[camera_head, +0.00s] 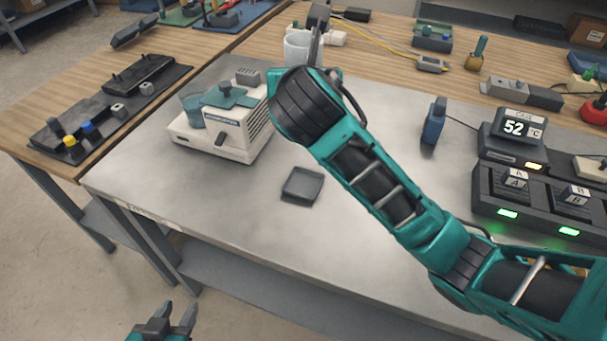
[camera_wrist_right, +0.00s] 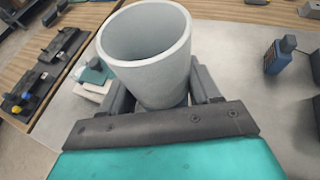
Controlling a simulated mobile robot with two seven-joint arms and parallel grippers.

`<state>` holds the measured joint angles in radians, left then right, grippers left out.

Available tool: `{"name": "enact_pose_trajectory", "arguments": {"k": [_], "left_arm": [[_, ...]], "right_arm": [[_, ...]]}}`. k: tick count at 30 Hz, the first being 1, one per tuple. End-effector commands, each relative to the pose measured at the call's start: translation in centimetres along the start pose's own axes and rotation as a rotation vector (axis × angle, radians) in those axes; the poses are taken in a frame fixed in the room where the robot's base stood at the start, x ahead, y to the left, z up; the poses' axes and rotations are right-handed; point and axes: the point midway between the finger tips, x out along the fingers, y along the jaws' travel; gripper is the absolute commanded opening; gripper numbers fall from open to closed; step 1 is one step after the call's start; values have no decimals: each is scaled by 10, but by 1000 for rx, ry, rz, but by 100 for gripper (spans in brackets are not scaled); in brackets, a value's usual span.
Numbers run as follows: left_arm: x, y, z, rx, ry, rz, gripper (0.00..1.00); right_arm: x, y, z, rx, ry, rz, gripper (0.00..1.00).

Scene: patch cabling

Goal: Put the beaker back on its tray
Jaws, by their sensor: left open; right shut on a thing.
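The beaker (camera_head: 297,48), a pale grey open-topped cup, is in my right gripper (camera_head: 318,40), near the far edge of the grey table in the head view. In the right wrist view the beaker (camera_wrist_right: 150,50) sits between the two fingers of my right gripper (camera_wrist_right: 165,95), mouth up and slightly tilted. A small dark square tray (camera_head: 303,186) lies empty on the grey table, nearer than the beaker and apart from it. My left gripper (camera_head: 172,322) is open and empty at the bottom left, off the table's front edge.
A white machine (camera_head: 225,130) with a teal-tinted cup (camera_head: 193,108) stands left of the tray. The tabletop around the tray is clear.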

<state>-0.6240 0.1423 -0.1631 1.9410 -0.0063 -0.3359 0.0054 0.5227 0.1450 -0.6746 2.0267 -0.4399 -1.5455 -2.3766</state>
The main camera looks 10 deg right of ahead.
Motion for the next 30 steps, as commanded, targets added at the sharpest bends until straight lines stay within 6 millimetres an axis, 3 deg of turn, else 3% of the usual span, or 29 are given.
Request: {"name": "enact_pose_trajectory", "arguments": {"k": [15, 18, 26, 30], "left_arm": [[11, 0, 19, 0, -3, -1, 43], [13, 0, 21, 0, -4, -1, 43], [15, 0, 25, 0, -4, 0, 43], [19, 0, 30, 0, -4, 0, 43]], "right_arm": [[48, 0, -117, -2, 3, 0, 35], [54, 0, -131, -2, 2, 0, 35], [60, 0, -147, -1, 0, 1, 35], [69, 0, -167, -2, 1, 0, 35]]}}
